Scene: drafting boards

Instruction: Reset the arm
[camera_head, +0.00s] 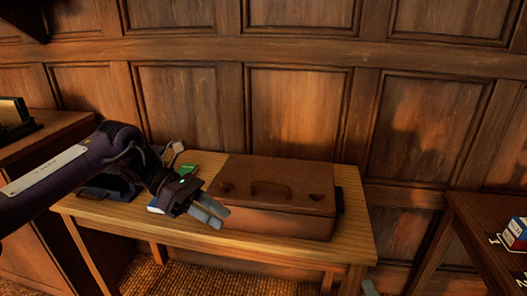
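My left arm reaches in from the left over a light wooden table. Its gripper (210,212) is above the table's front left part, in front of and left of a brown leather case. The two grey fingers lie close together in this view, and I cannot tell whether there is a gap between them. I see nothing held at their tips. A small grey piece at the bottom edge (370,287) may be the tip of my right gripper; the rest of it is out of frame.
The closed brown case (275,192) lies on the wooden table (353,240). A dark item (110,188), a green item (188,171) and a blue-white item sit partly behind my arm. A dark table (480,235) with a small box (515,234) stands right. Panelled wall behind.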

